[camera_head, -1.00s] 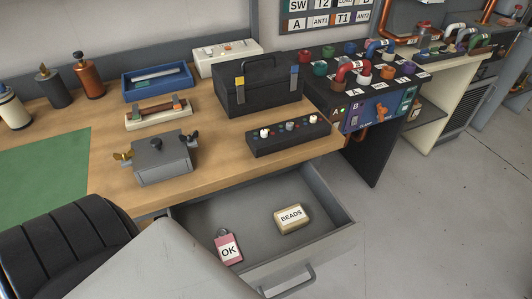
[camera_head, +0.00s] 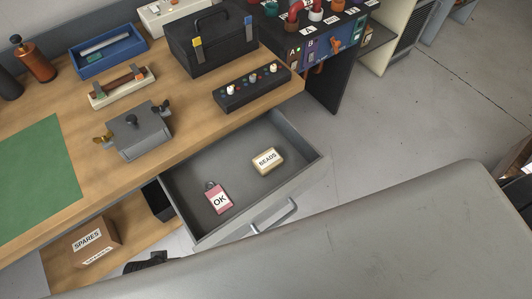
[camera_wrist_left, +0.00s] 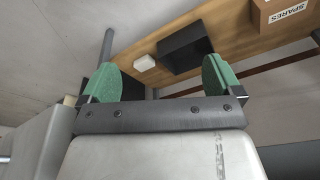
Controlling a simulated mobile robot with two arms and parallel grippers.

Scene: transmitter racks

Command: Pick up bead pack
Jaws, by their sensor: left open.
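The bead pack (camera_head: 267,161) is a small tan block labelled BEADS. It lies in the open grey drawer (camera_head: 205,170), toward its right side, with nothing touching it. My right gripper is not seen.
A SPARES box (camera_head: 88,243) and a black bin (camera_head: 158,200) stand on the shelf below the bench. The drawer handle (camera_head: 275,216) juts out in front. A grey box with knobs (camera_head: 140,130) and a black switch strip (camera_head: 252,88) sit on the bench above.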

